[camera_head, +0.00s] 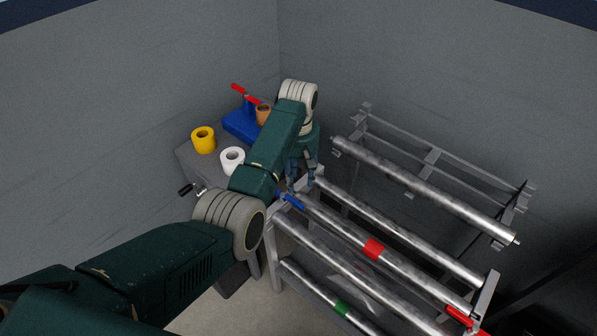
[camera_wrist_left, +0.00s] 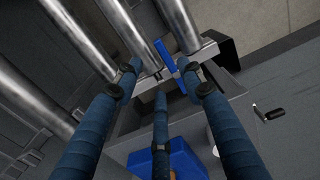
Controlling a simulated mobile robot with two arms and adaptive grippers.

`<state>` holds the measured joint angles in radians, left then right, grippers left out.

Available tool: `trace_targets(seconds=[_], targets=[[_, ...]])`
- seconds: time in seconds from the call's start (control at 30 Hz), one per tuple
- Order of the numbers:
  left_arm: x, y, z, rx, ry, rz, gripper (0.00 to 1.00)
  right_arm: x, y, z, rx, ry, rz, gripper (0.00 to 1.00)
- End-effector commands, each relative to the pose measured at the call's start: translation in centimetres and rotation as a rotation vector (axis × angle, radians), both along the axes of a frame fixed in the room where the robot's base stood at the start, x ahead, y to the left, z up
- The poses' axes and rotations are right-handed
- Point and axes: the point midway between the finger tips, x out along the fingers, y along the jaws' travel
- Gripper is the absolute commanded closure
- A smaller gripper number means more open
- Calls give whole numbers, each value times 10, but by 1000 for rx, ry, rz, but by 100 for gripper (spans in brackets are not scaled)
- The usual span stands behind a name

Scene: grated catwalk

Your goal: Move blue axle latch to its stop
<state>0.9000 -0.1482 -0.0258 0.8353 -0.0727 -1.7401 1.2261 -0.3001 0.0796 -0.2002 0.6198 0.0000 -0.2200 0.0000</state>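The blue axle latch (camera_head: 292,201) is a small blue bar at the left end of a steel axle on the metal rack (camera_head: 281,232). In the left wrist view the blue latch (camera_wrist_left: 166,54) lies across the view just beyond the fingertips, by the end of a steel bar. My left gripper (camera_head: 299,184) points down close above the latch. Its dark blue fingers (camera_wrist_left: 160,68) are spread apart with nothing between them. I cannot tell whether a fingertip touches the latch. My right gripper is not in view.
Several steel bars lie across the rack, with a red band (camera_head: 373,249) and a green band (camera_head: 341,308). A grey table (camera_head: 190,156) to the left bears a yellow roll (camera_head: 203,139), a white roll (camera_head: 232,158) and a blue base (camera_head: 240,126). Grey walls stand behind.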

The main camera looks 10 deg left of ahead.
Motion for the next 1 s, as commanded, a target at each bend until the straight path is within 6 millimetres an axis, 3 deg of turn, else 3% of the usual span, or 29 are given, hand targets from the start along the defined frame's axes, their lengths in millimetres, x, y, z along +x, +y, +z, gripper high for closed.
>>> trace_targets(seconds=[0.23, 0.77, 0.87, 1.0], targets=[[0, 0, 23, 0, -1, 0, 60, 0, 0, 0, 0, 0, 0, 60], [0, 0, 22, 0, 0, -1, 60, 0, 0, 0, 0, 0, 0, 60], [-7, 5, 10, -1, -5, -23, 60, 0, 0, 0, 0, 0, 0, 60], [-36, 24, -32, 1, -35, -130, 60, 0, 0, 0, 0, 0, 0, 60]])
